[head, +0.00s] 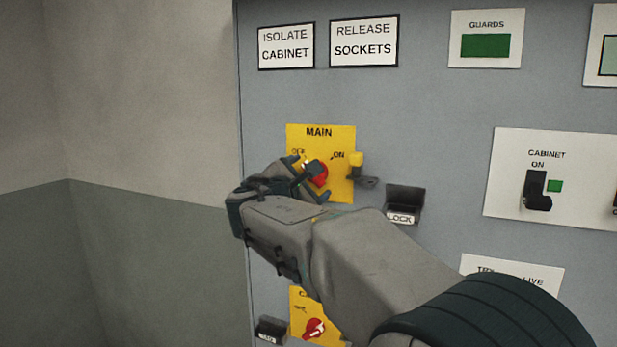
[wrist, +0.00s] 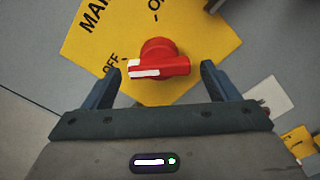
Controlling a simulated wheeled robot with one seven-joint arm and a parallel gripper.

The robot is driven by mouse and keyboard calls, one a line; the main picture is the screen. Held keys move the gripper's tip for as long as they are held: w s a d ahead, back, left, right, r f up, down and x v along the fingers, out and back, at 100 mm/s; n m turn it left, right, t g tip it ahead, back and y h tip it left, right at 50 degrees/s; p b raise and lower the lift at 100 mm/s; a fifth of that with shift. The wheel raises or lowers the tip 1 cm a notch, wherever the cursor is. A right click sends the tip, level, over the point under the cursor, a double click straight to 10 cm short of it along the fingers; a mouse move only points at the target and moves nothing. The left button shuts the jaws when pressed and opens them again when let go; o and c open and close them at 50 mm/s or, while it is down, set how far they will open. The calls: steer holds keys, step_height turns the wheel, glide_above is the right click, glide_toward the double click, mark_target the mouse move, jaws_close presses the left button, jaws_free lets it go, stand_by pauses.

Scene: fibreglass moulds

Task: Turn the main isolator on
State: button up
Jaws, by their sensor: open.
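The main isolator is a red rotary knob (head: 320,177) on a yellow plate (head: 341,188) marked MAIN, OFF and ON. The wrist view shows the knob (wrist: 166,62) closer, with the white-marked end of its handle pointing left, towards OFF. My gripper (wrist: 160,73) is open, with one finger to the left of the knob and one to the right. Gaps show between the fingers and the handle. In the head view my gripper (head: 312,178) is at the plate and covers part of the knob and the plate's lower left.
A dark LOCK holder (head: 404,200) projects lower right. A second yellow plate with a red knob (head: 315,328) is below. A CABINET switch (head: 536,188) is at right. Wall lies left of the cabinet.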

steer(key=shift+c, duration=0.3)
steer(key=c, duration=0.9)
steer(key=m+b, duration=1.8)
steer(key=shift+r, duration=0.3)
